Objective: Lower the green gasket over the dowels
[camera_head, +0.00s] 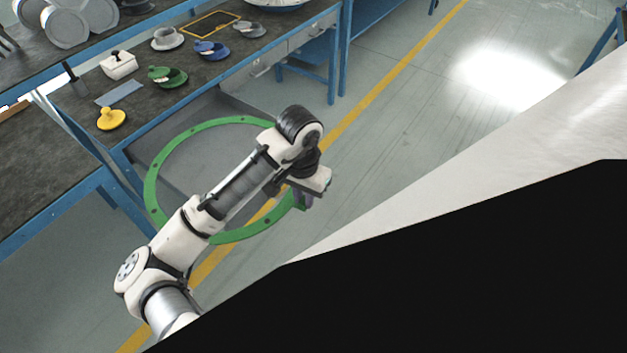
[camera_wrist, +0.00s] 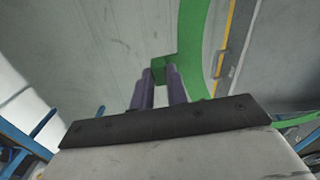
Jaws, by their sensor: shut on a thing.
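The green gasket (camera_head: 152,190) is a large flat ring with small dark holes along it. In the head view it hangs in the air in front of the bench, and my arm covers part of it. My gripper (camera_head: 304,200) is at its right side. In the wrist view the purple fingers of my gripper (camera_wrist: 160,78) are shut on a small green block or tab at the edge of the gasket (camera_wrist: 193,45). Most of the ring is outside that view. I cannot make out any dowels in either view.
A dark-topped blue bench (camera_head: 205,84) stands behind the gasket. It carries a yellow knob-like part (camera_head: 111,119), a green cup and saucer (camera_head: 168,77), a blue one (camera_head: 211,50) and a white box (camera_head: 118,65). Grey cylinders (camera_head: 64,27) are at upper left. Floor to the right is open.

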